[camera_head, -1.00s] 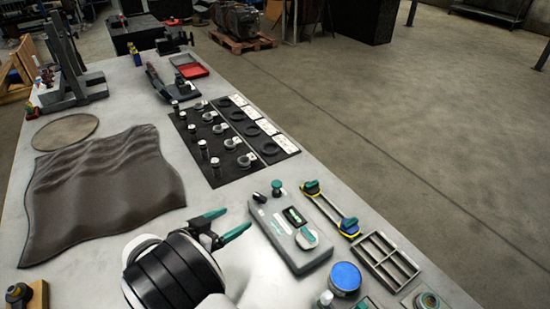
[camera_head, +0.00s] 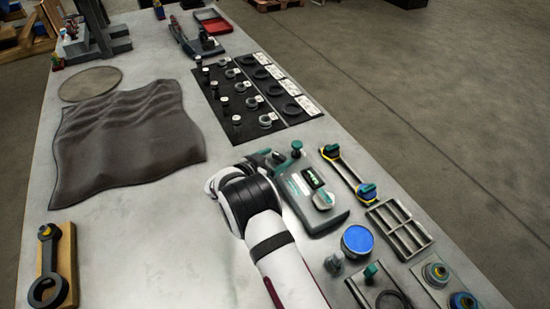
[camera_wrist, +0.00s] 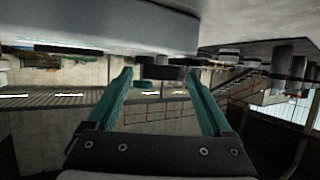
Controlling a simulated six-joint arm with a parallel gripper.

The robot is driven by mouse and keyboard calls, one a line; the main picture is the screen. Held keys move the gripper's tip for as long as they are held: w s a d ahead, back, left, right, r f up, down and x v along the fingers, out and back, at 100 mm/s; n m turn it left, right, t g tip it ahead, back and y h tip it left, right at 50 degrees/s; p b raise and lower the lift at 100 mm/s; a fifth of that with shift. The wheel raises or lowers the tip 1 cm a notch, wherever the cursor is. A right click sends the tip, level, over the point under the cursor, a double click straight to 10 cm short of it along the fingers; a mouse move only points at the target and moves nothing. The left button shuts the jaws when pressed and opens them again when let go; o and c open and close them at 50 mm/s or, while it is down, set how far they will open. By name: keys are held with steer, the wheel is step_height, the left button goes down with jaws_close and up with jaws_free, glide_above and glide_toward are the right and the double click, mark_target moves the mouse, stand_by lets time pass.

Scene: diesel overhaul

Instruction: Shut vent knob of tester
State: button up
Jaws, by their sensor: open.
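The tester (camera_head: 334,210) is a grey box with a small display and a pale round dial, lying on the bench in the head view. A green-topped knob (camera_head: 296,150) stands at its far end. My gripper (camera_head: 271,157) is low at the tester's far left corner and hides the dark knob there. In the wrist view my gripper (camera_wrist: 160,78) has its two teal fingers apart. A small dark knob (camera_wrist: 160,72) shows between the fingertips, below a pale grey body. I cannot tell whether the fingers touch it.
A yellow-and-teal tool (camera_head: 347,174) and a grey divided tray (camera_head: 399,229) lie right of the tester. A blue-topped round container (camera_head: 357,240) stands nearer. A black mat (camera_head: 247,125) with several small parts lies beyond.

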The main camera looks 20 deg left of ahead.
jaws_close()
steer(key=shift+d+n+t+y, duration=0.3)
steer(key=shift+n+y, duration=0.7)
steer(key=shift+d+n+y, duration=0.15)
steer(key=shift+n+y, duration=1.25)
steer(key=shift+y, duration=0.4)
jaws_free()
steer(key=shift+s, duration=0.1)
steer(key=v, duration=1.5)
steer(key=shift+s, duration=0.35)
